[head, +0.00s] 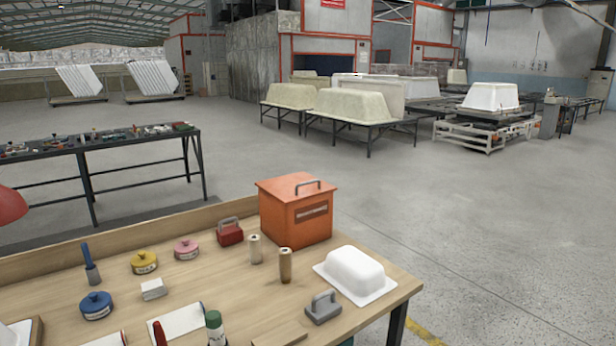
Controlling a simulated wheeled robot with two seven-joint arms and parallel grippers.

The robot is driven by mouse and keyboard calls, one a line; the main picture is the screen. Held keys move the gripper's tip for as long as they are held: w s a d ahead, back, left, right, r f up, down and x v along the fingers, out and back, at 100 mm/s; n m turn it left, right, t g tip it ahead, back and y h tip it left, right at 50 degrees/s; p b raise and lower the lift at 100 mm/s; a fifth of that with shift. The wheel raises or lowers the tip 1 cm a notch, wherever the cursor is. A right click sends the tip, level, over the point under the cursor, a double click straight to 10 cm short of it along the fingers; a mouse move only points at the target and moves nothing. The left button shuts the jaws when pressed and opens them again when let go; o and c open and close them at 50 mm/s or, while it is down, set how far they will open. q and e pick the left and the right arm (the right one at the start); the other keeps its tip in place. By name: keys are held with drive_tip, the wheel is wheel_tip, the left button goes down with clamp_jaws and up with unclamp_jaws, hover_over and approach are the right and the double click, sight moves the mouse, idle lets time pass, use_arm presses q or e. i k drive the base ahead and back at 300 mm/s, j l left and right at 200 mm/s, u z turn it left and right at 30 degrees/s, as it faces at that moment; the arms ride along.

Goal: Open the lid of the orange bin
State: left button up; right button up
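The orange bin (290,222) stands at the back right of the wooden table, near its far edge. It is a box with a dark label on its front-right side. Its lid (297,189) lies flat on top and looks closed. A grey bar handle (308,187) rises from the lid. Neither of my grippers shows in the head view. Nothing touches the bin's lid or handle.
Before the bin stand two small cylinders (285,265), a white tub model (353,272) and a grey handled block (323,307). A red handled block (230,232) is left of it. Several tins, including a yellow one (144,262), lie further left on the table (205,268).

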sight(290, 189)
drive_tip(key=i+l+u, duration=0.1)
drive_tip(key=l, duration=0.25)
drive_tip(key=i+l, duration=0.2)
drive_tip(key=l, duration=0.15)
drive_tip(key=i+l+u, duration=0.15)
drive_tip(key=l, duration=0.2)
drive_tip(key=i+l+u, duration=0.1)
drive_tip(key=l, duration=0.25)
drive_tip(key=i+l, duration=0.2)
drive_tip(key=l, duration=0.2)
drive_tip(key=u, duration=0.05)
